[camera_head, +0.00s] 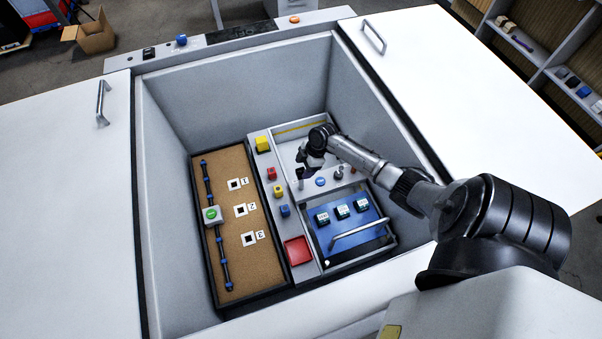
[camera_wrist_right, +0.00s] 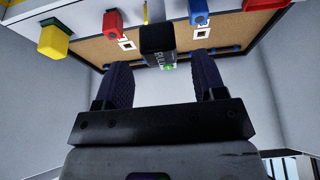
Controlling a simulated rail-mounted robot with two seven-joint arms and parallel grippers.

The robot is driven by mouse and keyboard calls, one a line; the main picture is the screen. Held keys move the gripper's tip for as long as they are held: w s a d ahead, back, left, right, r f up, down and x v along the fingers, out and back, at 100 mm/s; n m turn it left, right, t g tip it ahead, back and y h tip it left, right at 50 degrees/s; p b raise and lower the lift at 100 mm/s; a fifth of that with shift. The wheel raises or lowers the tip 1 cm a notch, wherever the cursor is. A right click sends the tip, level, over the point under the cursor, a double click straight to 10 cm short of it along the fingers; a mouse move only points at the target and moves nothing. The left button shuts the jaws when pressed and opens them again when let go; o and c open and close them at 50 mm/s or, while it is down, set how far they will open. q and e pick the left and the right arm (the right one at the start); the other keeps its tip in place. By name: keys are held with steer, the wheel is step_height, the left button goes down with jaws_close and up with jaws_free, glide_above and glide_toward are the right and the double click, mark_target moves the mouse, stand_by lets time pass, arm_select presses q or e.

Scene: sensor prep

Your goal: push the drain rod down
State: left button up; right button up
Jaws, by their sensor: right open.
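A black block (camera_wrist_right: 157,42) with white lettering, partly legible and apparently the drain rod's top, shows in the right wrist view. It lies between and just beyond the fingertips of my right gripper (camera_wrist_right: 160,72). The fingers are apart on either side of it, with no clear contact. In the head view my right gripper (camera_head: 307,172) points down over the grey panel in the sunken box, left of a blue round button (camera_head: 320,182). The arm and gripper hide most of the rod there. My left gripper is out of view.
A cork board (camera_head: 222,268) with a dark rod and green-topped block (camera_head: 212,215) lies left. Yellow (camera_head: 262,144), red (camera_head: 271,173) and blue (camera_head: 285,210) blocks stand between. A blue tray (camera_head: 368,222) with a handle lies below the gripper. Steep box walls surround everything.

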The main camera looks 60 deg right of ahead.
mark_target(301, 171)
steer(key=shift+b+x, duration=0.35)
steer(key=shift+x, duration=1.4)
steer(key=shift+c, duration=0.4)
jaws_close()
